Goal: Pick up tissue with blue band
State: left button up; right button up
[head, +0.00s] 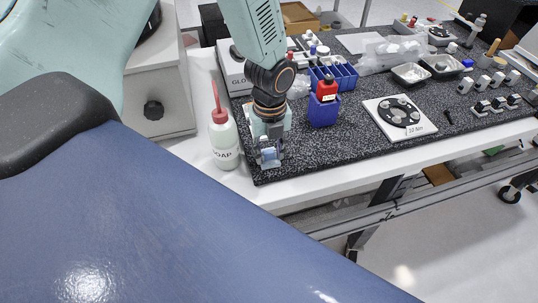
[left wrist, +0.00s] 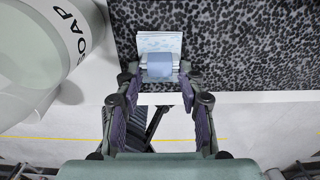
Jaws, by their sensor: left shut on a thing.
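My left gripper (head: 268,148) points down at the near left corner of the dark speckled mat. It is shut on the tissue with the blue band (head: 268,157). In the left wrist view the tissue (left wrist: 159,42) is a small folded white bundle with a pale pattern, wrapped by a light blue band (left wrist: 160,66). The fingertips of my left gripper (left wrist: 159,80) are on both sides of the band. I cannot tell whether the tissue touches the mat. My right gripper is not in view.
A white SOAP bottle (head: 223,140) with a red nozzle stands close left of my left gripper. A blue holder with a red-capped bottle (head: 324,100) stands close on the right. A white plate with a black disc (head: 400,115) lies further right. Bare mat (head: 345,150) lies between.

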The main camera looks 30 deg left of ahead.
aim_at(271, 153)
pick_arm(q)
jog(key=shift+w, duration=0.2)
jog(key=shift+c, duration=0.2)
jog(key=shift+r, duration=0.3)
notch_tip(271, 153, up, 9)
jog(key=shift+r, duration=0.2)
